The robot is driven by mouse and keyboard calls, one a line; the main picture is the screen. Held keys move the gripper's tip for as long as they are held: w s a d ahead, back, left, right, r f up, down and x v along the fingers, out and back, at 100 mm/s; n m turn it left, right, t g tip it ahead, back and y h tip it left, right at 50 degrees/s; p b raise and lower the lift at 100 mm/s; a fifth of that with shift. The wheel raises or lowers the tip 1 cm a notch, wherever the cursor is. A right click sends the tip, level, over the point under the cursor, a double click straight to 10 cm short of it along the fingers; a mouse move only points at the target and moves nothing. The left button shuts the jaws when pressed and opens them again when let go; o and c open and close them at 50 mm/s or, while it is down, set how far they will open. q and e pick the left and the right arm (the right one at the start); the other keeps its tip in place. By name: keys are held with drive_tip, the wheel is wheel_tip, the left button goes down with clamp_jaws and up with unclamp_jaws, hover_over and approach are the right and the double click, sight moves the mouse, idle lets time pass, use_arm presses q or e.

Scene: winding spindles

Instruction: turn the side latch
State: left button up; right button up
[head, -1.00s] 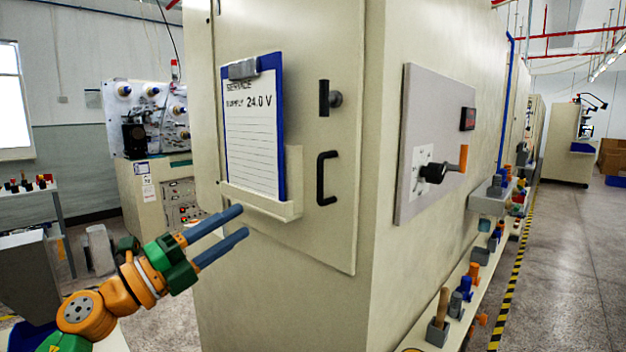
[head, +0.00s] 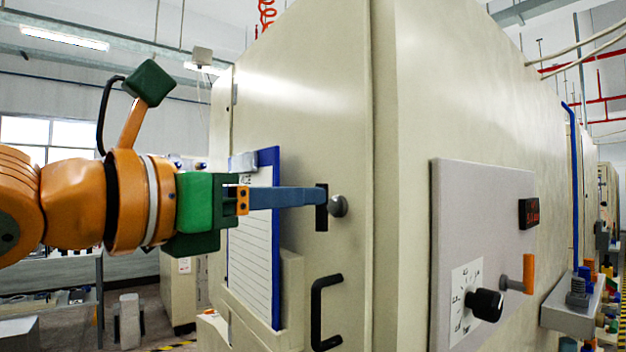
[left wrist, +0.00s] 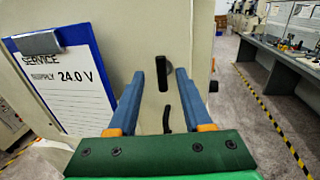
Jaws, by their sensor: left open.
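The side latch (head: 321,216), a black upright bar on a round grey boss, is on the cabinet door above a black pull handle (head: 325,310). My left gripper (head: 320,196), with blue fingers, is level with the latch's upper part. In the head view the near finger covers part of the bar. In the left wrist view the latch (left wrist: 161,74) stands upright between the open fingertips (left wrist: 160,72), which hold nothing. I cannot tell whether either finger touches it. My right gripper is in neither view.
A clipboard (head: 252,255) in a holder on the door is just left of the latch, beneath my left gripper. A grey panel (head: 448,240) with a black dial (head: 486,305) and an orange-handled lever (head: 528,274) is on the cabinet's right side.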

sight(322, 207)
use_arm(q)
drive_tip(key=x, duration=0.4)
drive_tip(key=shift+d+f+p, duration=0.1)
drive_tip(key=shift+f+p, duration=0.1)
drive_tip(key=shift+p, duration=0.15)
drive_tip(key=shift+s+a+r, duration=0.15)
drive_tip(key=shift+s+a, duration=0.25)
clamp_jaws()
drive_tip(key=shift+w+d, duration=0.1)
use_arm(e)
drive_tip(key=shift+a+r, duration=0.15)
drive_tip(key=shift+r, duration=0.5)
